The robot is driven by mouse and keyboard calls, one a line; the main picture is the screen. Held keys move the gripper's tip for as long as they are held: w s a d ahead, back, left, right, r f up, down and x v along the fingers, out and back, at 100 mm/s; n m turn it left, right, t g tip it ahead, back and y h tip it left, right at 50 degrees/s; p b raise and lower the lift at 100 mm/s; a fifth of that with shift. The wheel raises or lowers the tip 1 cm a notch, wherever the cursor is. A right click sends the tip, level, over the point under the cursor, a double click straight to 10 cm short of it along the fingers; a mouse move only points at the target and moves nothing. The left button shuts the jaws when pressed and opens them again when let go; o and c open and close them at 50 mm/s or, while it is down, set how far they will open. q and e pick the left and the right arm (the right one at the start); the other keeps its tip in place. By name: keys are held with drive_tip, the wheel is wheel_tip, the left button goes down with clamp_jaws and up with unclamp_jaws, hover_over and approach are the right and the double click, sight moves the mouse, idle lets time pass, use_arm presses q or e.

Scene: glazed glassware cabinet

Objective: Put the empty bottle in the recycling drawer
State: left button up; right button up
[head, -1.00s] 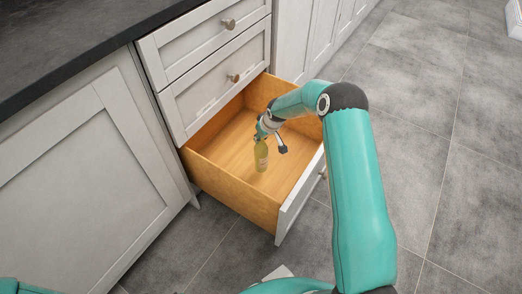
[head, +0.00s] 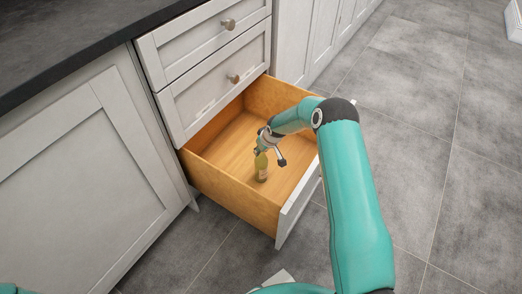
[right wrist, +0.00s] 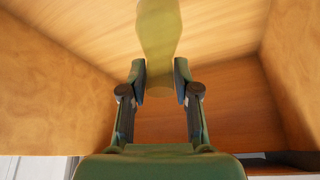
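The yellow-green bottle (head: 262,168) is upright inside the open wooden drawer (head: 222,193), at or just above its floor; I cannot tell whether it touches. My right gripper (head: 262,149) reaches down into the drawer from the right and is at the bottle's top. My left gripper is out of view.
Two closed drawers with round knobs (head: 229,24) are above the open one. A white cabinet door (head: 85,180) is at left under the dark countertop (head: 70,45). Drawer walls surround the bottle, with bare floor around it. Grey tiles (head: 440,130) lie open at right.

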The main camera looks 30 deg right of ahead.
drive_tip(key=shift+o, duration=1.2)
drive_tip(key=shift+r, duration=0.1)
drive_tip(key=shift+r, duration=0.2)
drive_tip(key=p+v, duration=0.2)
drive_tip(key=v, duration=0.9)
drive_tip(key=shift+s+r+p, duration=0.2)
drive_tip(key=shift+r+p, duration=0.05)
drive_tip(key=shift+p, duration=0.15)
